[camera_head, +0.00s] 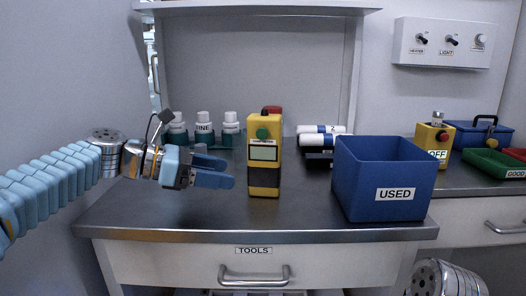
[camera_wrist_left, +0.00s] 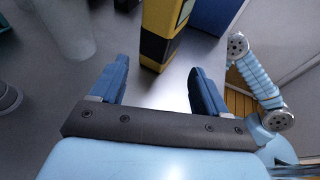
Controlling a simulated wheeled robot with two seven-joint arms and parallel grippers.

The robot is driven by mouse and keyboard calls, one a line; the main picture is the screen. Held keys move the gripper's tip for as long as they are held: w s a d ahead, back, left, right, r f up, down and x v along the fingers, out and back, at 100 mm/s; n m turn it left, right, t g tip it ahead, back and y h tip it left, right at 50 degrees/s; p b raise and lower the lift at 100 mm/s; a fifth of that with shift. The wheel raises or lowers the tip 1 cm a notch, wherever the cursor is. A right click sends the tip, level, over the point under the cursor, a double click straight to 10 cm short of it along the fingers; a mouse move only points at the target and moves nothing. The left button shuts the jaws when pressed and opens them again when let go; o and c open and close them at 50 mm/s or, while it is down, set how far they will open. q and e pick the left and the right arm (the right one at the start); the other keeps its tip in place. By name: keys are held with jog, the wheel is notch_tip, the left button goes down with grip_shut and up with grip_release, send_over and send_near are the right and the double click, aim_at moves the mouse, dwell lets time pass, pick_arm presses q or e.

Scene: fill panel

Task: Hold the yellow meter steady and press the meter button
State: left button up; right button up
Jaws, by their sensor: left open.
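The yellow meter (camera_head: 263,185) stands upright on the counter, with black bands, a pale display and a green round button (camera_head: 262,133) high on its front. My left gripper (camera_head: 226,174) is open and empty just left of the meter, pointing toward its lower half, with a small gap between. In the left wrist view, the meter's yellow and black lower body (camera_wrist_left: 160,42) stands just beyond the two open fingers (camera_wrist_left: 158,72). Its button is out of sight there. My right gripper is not in view.
A blue bin labelled USED (camera_head: 385,180) stands right of the meter. A yellow box (camera_head: 428,138), blue toolbox (camera_head: 482,133) and green tray (camera_head: 495,164) are farther right. Counter in front of the meter is clear.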

aim_at(248, 177)
pick_arm(q)
jog(key=b+x, duration=0.2)
jog(key=x, duration=0.3)
jog(key=shift+d+f+b, duration=0.15)
jog(key=shift+f+b, duration=0.1)
jog(key=shift+b, duration=0.05)
jog(key=shift+w+d+p, duration=0.15)
jog(key=shift+d+p, duration=0.2)
jog(key=shift+d, duration=0.2)
jog(key=shift+w+d+p, duration=0.15)
jog(key=shift+d+p, duration=0.15)
jog(key=shift+d, duration=0.2)
jog(key=shift+x, duration=0.95)
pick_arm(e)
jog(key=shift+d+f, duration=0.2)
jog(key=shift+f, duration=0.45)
pick_arm(q)
jog(key=shift+f, duration=0.15)
jog(key=c, duration=0.8)
jog(key=shift+o, duration=0.2)
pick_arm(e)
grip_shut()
